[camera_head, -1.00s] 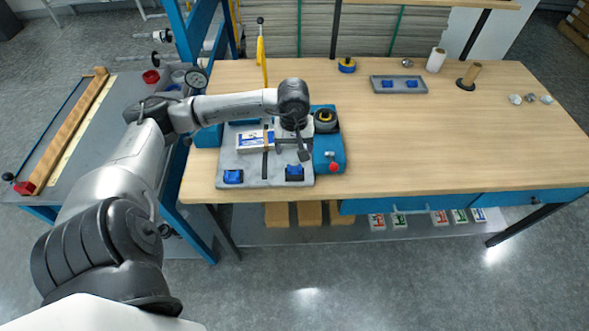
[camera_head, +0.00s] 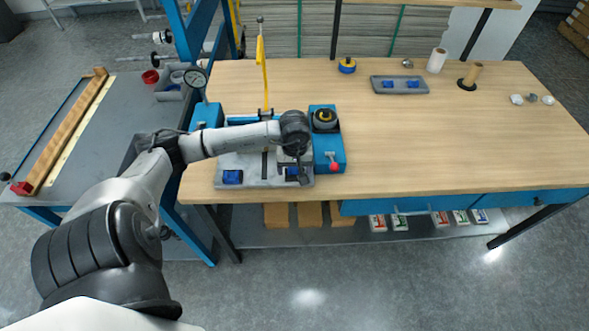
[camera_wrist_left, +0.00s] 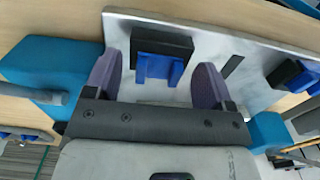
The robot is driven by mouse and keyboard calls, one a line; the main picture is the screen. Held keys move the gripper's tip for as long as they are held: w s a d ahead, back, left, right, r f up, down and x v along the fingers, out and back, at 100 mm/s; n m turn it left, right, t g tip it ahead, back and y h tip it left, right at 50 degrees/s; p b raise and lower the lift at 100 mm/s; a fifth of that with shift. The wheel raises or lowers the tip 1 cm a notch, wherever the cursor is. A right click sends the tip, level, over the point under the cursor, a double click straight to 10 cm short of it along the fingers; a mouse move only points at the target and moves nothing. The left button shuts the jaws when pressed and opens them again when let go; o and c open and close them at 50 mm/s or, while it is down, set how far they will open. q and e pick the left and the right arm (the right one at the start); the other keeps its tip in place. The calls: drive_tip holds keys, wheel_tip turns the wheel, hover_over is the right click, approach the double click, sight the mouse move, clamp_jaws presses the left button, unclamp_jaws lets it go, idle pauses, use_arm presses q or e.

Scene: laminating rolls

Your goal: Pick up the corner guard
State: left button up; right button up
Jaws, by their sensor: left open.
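Blue corner guards sit on dark blocks near the front edge of a grey plate (camera_head: 262,181) on the bench. One corner guard (camera_head: 232,177) is at the front left; another (camera_head: 293,172), at the front right, is partly hidden by my left gripper (camera_head: 304,179). In the left wrist view, my left gripper (camera_wrist_left: 157,85) is open, with one finger on each side of a corner guard (camera_wrist_left: 160,67). The other corner guard (camera_wrist_left: 293,75) shows at the right. Two more small blue pieces (camera_head: 400,84) lie in a grey tray (camera_head: 422,90).
A blue unit with a red knob (camera_head: 334,167) stands just right of the plate. A tape roll (camera_head: 347,66) and upright rolls (camera_head: 436,60) stand farther back. The bench's middle right is clear.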

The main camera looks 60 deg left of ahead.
use_arm(q)
drive_tip(key=shift+c, duration=0.3)
drive_tip(key=c, duration=0.7)
